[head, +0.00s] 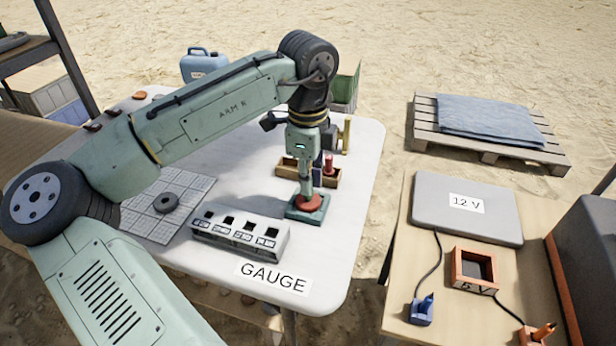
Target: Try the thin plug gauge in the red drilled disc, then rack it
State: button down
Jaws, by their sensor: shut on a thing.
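The red drilled disc (313,204) lies on a green square block (300,214) near the right side of the white table. My gripper (306,188) points straight down over the disc and is shut on the thin plug gauge. The gauge is mostly hidden by the fingers, and I cannot tell how far it is in the disc's hole. A grey rack (240,243) with several square openings and small labels stands to the left of the block, near the sign reading GAUGE (272,277).
A wooden tray (289,172) with a red piece (329,163) stands just behind my gripper. A dark ring (166,203) lies on a gridded mat (140,222) at left. A side table (420,270) at right holds a 12 V case (467,208).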

jog(key=shift+f, duration=0.55)
dwell(0.9)
jog(key=shift+r, duration=0.1)
dwell(0.9)
jog(key=shift+r+p, duration=2.5)
jog(key=shift+d, duration=0.1)
